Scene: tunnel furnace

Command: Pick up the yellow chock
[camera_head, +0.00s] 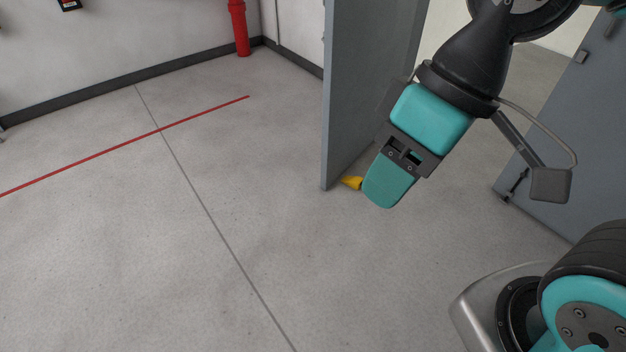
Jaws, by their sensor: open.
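The yellow chock (351,182) lies on the floor at the bottom corner of the grey door leaf (362,90). Only its left end shows; the rest is hidden behind my gripper. My gripper (385,192) is teal and black, points down and to the left, and stands in front of the chock in this view. Its jaws are open and nothing shows held in them. I cannot tell how far above the floor or how near the chock the fingertips are.
A second grey door leaf (565,150) stands at the right. A red pipe (239,28) rises at the back wall, and a red line (125,145) crosses the floor. The floor (150,260) at left and in front is clear.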

